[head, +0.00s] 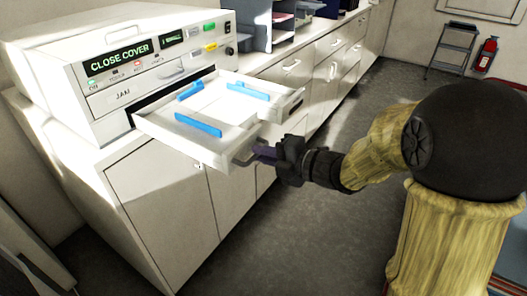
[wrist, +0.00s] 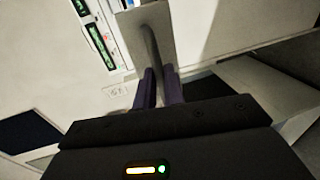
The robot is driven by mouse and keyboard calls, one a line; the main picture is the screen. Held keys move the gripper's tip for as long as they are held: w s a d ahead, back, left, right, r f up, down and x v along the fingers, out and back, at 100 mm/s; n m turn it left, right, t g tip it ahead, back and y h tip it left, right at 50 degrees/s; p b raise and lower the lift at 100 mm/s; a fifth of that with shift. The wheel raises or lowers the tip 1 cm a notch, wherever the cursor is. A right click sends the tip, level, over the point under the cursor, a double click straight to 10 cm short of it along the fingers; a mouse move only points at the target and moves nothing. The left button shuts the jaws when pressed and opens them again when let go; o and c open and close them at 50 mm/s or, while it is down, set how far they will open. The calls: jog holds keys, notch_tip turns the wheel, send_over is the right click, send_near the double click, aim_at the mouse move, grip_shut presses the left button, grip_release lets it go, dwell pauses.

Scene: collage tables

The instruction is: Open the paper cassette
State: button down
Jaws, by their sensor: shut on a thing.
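The paper cassette (head: 175,142) is a white drawer at the lower front of the white machine (head: 75,85). It is pulled well out, and its inside shows white paper (head: 216,103) between several blue guides. A curved handle (head: 243,157) sits on its front face; the handle also shows in the wrist view (wrist: 151,48). My gripper (head: 264,154) is shut on the handle, with purple fingers on either side of it in the wrist view (wrist: 159,84). The fingers partly hide the handle. A display on the machine reads "CLOSE COVER".
The machine stands on a white counter with cabinet doors (head: 160,193) below the drawer. More cabinets and drawers run to the back. A step stool (head: 455,48) and a red fire extinguisher (head: 486,54) are at the back right. The grey floor (head: 300,225) beside the cabinets is clear.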

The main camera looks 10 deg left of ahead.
dwell(0.3)
jog(key=c, duration=1.5)
grip_release()
jog(key=v, duration=1.7)
jog(key=shift+d, duration=0.25)
